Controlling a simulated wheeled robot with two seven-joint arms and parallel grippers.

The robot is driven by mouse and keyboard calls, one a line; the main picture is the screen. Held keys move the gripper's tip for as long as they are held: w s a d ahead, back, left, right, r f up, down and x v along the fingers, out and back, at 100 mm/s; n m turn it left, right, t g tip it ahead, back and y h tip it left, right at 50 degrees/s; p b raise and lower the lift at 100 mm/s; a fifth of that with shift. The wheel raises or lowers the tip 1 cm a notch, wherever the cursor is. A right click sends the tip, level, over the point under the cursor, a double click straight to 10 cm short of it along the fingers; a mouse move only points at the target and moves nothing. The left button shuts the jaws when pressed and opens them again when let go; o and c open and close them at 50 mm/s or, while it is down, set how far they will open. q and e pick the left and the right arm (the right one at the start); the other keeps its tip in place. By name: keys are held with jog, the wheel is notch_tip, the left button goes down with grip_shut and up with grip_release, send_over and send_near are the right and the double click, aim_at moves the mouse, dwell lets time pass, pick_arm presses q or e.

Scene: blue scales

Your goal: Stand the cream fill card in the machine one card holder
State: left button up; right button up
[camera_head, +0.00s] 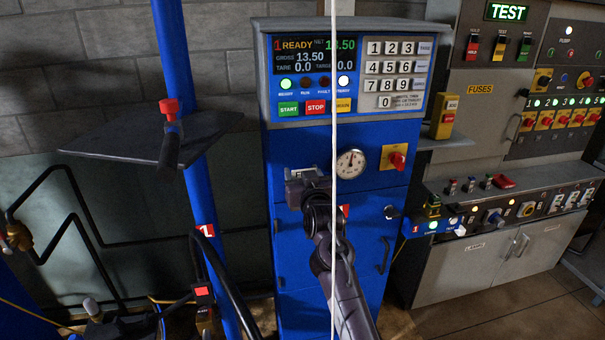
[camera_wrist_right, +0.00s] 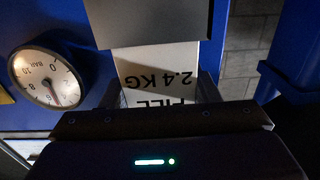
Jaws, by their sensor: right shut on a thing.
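The cream fill card (camera_wrist_right: 157,66) shows in the right wrist view, its print "2.4 KG" and "FILL" upside down. My right gripper (camera_wrist_right: 160,95) is shut on it, with a dark finger at each side. The card's far end goes out of sight at a grey metal part, which looks like the card holder (camera_wrist_right: 150,22); I cannot tell whether it is inside or behind it. In the head view the right gripper (camera_head: 309,196) is at the blue front of machine one, just below the grey holder (camera_head: 300,173). The card cannot be made out there. My left gripper is not in view.
The pressure gauge (camera_head: 351,163) and a yellow plate with a red knob (camera_head: 396,158) are right of the gripper. The display and keypad panel (camera_head: 345,75) is above. A thin white vertical line (camera_head: 334,120) crosses the view. A blue post (camera_head: 183,90) stands left.

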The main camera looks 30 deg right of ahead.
jog(key=o, duration=1.1)
jog(key=shift+s, duration=0.1)
jog(key=shift+s+f, duration=0.1)
jog(key=shift+s, duration=0.15)
jog(key=b+v, duration=0.2)
jog(key=v, duration=0.5)
jog(key=shift+a, duration=0.1)
jog(key=shift+s, duration=0.1)
